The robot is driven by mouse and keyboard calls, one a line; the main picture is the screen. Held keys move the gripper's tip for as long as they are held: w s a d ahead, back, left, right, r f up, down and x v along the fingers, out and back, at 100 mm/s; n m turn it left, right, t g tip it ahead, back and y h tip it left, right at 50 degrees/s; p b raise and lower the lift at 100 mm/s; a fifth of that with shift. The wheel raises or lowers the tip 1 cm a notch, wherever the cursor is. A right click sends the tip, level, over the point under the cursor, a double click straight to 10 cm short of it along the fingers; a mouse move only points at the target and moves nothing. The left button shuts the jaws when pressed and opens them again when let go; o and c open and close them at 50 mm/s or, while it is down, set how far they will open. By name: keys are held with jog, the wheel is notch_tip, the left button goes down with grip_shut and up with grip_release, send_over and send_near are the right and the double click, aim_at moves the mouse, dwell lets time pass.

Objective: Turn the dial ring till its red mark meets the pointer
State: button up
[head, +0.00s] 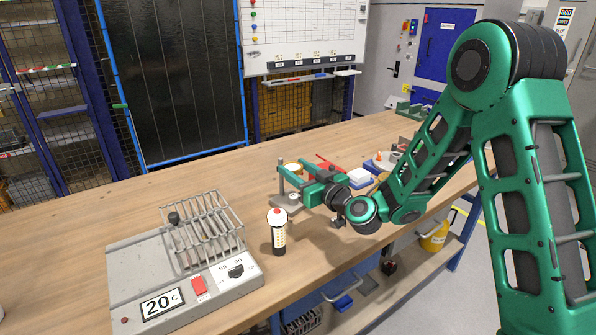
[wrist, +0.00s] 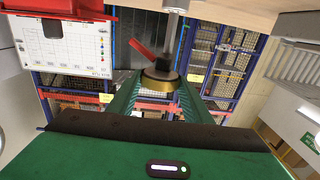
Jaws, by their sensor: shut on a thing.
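In the wrist view, a round brass-coloured part (wrist: 158,82), which looks like the dial ring, sits between the two green fingers of my gripper (wrist: 157,100). The fingers are shut on its sides. A grey post (wrist: 174,22) lines up with it. A slanted red piece (wrist: 144,54) shows just beyond the ring; I cannot tell whether it is the pointer or the mark. In the head view, my green gripper (head: 289,178) is at the jig's grey base (head: 286,201) on the bench. The ring is mostly hidden there, and its alignment cannot be read.
A grey hotplate box with a wire rack (head: 135,265) is at the left. The bench (head: 190,175) is bare at the back left.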

jog(key=shift+w+d+n+g+y, duration=0.1)
jog(key=shift+n+g+y, duration=0.5)
jog(key=shift+y, duration=0.1)
jog(key=n+g+y, duration=0.2)
jog(key=g, duration=0.1)
jog(key=n+g+y, duration=0.1)
jog(key=shift+w+d+n+g+y, duration=0.3)
jog(key=shift+w+n+y, duration=0.05)
jog(key=shift+n+y, duration=0.05)
jog(key=n+g, duration=0.1)
jog(key=g, duration=0.1)
jog(key=n+g+y, duration=0.1)
jog(key=n+g, duration=0.1)
jog(key=g, duration=0.1)
jog(key=n+g+y, duration=0.1)
jog(key=n+g, duration=0.1)
jog(key=shift+w+g, duration=0.35)
jog(key=shift+g, duration=0.05)
jog(key=o, duration=1.1)
jog(key=shift+c, duration=0.2)
